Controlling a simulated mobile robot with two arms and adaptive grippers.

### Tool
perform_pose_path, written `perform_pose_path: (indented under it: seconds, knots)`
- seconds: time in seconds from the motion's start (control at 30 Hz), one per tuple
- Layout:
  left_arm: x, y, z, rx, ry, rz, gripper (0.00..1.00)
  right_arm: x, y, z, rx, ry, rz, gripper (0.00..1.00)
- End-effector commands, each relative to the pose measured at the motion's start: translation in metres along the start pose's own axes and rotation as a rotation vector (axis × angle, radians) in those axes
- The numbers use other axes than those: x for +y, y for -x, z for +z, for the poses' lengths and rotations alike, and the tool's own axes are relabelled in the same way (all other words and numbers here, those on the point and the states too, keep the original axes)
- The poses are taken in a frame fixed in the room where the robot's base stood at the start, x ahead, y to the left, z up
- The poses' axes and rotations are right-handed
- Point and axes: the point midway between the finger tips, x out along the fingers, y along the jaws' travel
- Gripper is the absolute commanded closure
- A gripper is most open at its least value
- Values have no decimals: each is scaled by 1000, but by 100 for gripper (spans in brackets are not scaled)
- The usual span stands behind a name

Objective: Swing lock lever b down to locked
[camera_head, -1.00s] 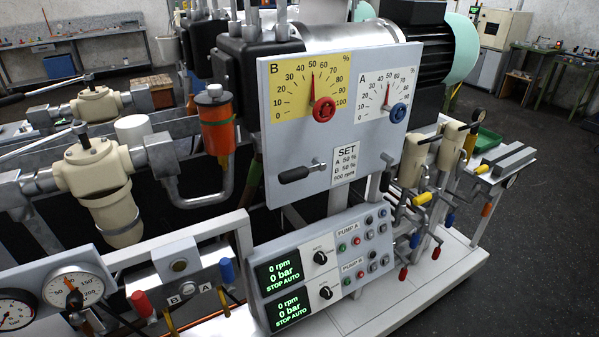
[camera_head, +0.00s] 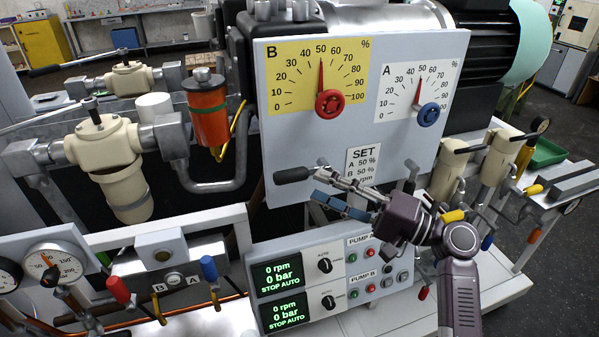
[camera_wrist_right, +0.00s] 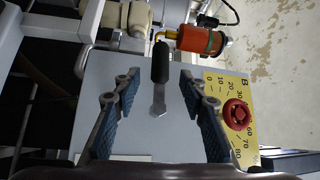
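Lock lever b (camera_head: 293,174) has a black handle and sits at the lower left of the grey dial panel, below yellow scale B. Its handle points left, about level. My right gripper (camera_head: 320,184) is open close to the lever and covers its pivot end in the head view. In the right wrist view the black handle (camera_wrist_right: 160,62) and its metal shank lie between the two blue-padded fingers (camera_wrist_right: 160,84), with a gap on each side. My left gripper is not in view.
The red knob B (camera_head: 330,103) and blue knob A (camera_head: 428,115) are on the same panel. The SET label (camera_head: 363,160) is just above my right gripper. The pump control box (camera_head: 300,285) lies below. An orange cylinder (camera_head: 208,115) stands left of the panel.

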Motion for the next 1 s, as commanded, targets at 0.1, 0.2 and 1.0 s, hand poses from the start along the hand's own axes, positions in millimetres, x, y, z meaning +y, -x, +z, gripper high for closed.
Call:
perform_pose_path:
  seconds: [0.1,0.2,1.0]
  knots:
    - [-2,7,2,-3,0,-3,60,-5,-13,0,-4,-2,-6,61]
    - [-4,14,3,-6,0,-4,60,-6,-30,1,-4,-2,-5,61]
    - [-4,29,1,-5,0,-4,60,0,-76,0,0,0,0,76]
